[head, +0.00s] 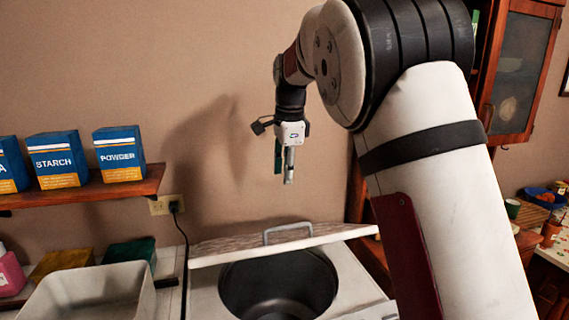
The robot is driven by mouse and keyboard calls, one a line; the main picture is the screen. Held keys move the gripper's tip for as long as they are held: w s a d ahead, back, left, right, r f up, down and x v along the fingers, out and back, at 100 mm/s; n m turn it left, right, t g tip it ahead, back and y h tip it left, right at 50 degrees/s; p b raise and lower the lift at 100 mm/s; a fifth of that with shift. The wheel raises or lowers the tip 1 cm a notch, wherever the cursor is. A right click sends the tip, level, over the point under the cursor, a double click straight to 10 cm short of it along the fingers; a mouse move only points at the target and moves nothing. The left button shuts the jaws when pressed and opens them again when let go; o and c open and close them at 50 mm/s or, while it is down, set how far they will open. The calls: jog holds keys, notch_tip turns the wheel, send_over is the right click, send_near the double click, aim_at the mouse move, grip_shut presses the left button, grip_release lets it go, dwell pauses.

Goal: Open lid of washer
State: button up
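The washer (208,297) stands at the bottom middle of the head view, with a white top. Its dark round drum (280,285) shows through the opening. The lid (230,247) is a pale patterned panel with a white front edge and a grey bar handle (288,229). It lies behind and partly over the far side of the opening, so the washer is at least partly open; its exact angle is hard to tell. My gripper (289,181) hangs pointing down above the lid handle, apart from it. Its fingers are seen edge-on, so their opening cannot be told.
A wooden shelf (90,190) with blue boxes (55,158) is on the left wall. A white basin (90,292) stands left of the washer, by a cable and outlet (163,205). A wooden cabinet (515,70) is at right. The wall behind the lid is close.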

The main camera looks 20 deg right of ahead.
jog(key=shift+w+r, duration=0.3)
jog(key=shift+r, duration=0.55)
